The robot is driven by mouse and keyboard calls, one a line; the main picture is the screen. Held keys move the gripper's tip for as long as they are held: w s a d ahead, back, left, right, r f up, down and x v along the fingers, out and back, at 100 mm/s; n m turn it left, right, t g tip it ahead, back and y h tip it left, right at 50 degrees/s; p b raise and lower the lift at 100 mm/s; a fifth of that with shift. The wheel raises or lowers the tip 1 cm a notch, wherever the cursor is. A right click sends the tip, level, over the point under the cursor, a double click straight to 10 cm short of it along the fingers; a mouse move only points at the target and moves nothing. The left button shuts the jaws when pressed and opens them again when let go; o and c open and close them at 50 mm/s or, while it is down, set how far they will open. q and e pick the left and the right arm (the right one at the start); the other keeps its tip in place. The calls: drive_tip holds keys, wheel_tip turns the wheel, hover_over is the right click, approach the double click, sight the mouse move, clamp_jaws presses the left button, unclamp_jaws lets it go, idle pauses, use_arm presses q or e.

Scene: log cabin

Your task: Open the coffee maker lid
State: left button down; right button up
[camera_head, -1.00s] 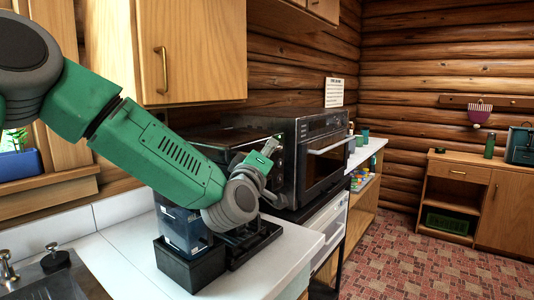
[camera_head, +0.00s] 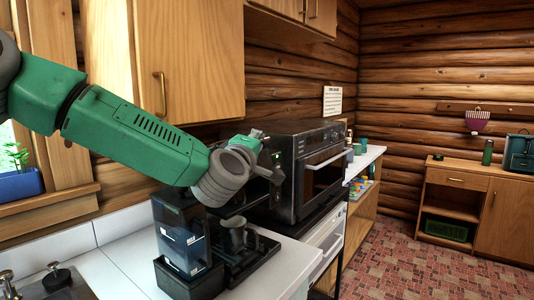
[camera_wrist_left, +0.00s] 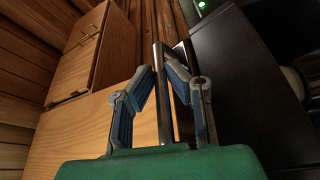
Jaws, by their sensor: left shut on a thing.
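The coffee maker (camera_head: 180,235) is a dark machine with a bluish clear tank, standing on the white counter in the head view. A grey mug (camera_head: 233,236) sits on its base. My left arm hides much of its top, so I cannot tell clearly how the lid stands. My left gripper (camera_head: 265,172) is above the machine's right side, in front of the oven. In the left wrist view, my left gripper (camera_wrist_left: 168,68) is shut on a shiny metal bar (camera_wrist_left: 163,105) that stands between its fingers. My right gripper is out of view.
A black oven (camera_head: 310,165) stands close behind and right of my left gripper. A wooden wall cabinet (camera_head: 185,65) hangs above the arm. A sink (camera_head: 60,285) lies at lower left. The white counter (camera_head: 300,262) is clear at the front right.

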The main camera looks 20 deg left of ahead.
use_arm(q)
drive_tip(key=a+r+n+p, duration=0.1)
drive_tip(key=r, duration=0.1)
drive_tip(key=w+a+r+n+g+p, duration=0.1)
drive_tip(key=a+r+p, duration=0.1)
drive_tip(key=a+r+n+p, duration=0.1)
drive_tip(key=a+r+n, duration=0.1)
drive_tip(key=shift+w+r+g, duration=0.25)
drive_tip(key=shift+w+g, duration=0.05)
drive_tip(key=shift+w, duration=0.05)
drive_tip(key=w+a+r+n+g+p, duration=0.1)
drive_tip(key=a+r+p, duration=0.3)
drive_tip(key=a, duration=0.4)
drive_tip(key=shift+w+n+p, duration=0.45)
drive_tip(key=shift+w+n, duration=0.45)
drive_tip(key=c, duration=1.6)
unclamp_jaws()
drive_tip(key=shift+a, duration=0.25)
drive_tip(key=shift+r, duration=0.1)
drive_tip(key=shift+s, duration=0.1)
